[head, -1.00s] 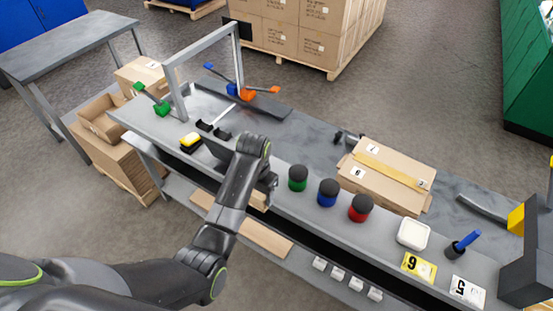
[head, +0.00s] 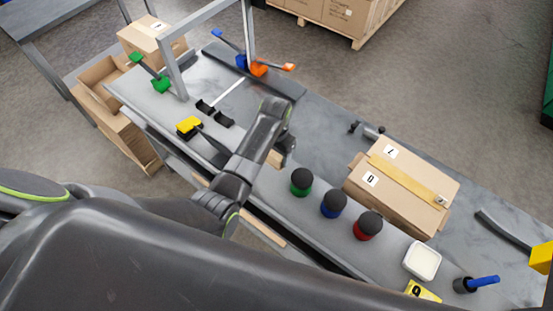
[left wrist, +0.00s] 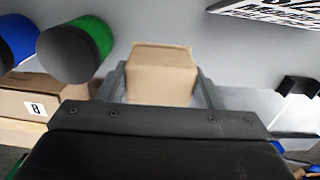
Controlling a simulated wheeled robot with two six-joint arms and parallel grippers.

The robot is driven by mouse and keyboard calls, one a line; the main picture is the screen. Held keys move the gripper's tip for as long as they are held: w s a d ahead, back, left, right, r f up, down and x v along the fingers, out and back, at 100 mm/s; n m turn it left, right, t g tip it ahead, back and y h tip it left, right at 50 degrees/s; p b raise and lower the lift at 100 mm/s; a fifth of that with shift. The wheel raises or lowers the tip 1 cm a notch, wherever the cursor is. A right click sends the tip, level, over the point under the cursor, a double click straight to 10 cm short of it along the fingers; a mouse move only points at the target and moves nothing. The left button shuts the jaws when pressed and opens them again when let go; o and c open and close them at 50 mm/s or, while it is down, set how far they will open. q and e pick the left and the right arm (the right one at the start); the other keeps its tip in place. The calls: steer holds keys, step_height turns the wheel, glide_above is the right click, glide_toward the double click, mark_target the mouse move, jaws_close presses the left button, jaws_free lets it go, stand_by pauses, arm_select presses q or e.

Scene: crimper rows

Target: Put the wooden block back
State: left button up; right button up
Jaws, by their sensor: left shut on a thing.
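My left gripper (head: 281,156) is shut on the wooden block (head: 274,158), a plain light-brown block. Much of the block is hidden behind my arm in the head view. In the left wrist view the block (left wrist: 162,75) sits between the two grey fingers of the gripper (left wrist: 160,92). The gripper is over the grey bench (head: 315,125), to the left of the green jar (head: 301,183); I cannot tell how high the block is. My right gripper is not in view.
Blue (head: 333,204) and red (head: 368,226) jars, a cardboard box (head: 405,190) and a white tray (head: 422,260) stand to the right. Black holders (head: 224,120), a yellow-topped item (head: 188,127) and a metal frame (head: 172,65) stand to the left.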

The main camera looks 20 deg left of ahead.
mark_target(276, 160)
arm_select(q)
steer(key=shift+w+f, duration=0.1)
steer(key=shift+f, duration=0.3)
step_height(276, 160, down, 3)
steer(key=shift+w, duration=0.1)
steer(key=shift+f, duration=0.7)
steer(key=o, duration=0.9)
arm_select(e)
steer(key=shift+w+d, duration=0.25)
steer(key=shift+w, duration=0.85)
arm_select(q)
steer(key=shift+r, duration=0.2)
step_height(276, 160, up, 12)
steer(key=shift+f, duration=0.1)
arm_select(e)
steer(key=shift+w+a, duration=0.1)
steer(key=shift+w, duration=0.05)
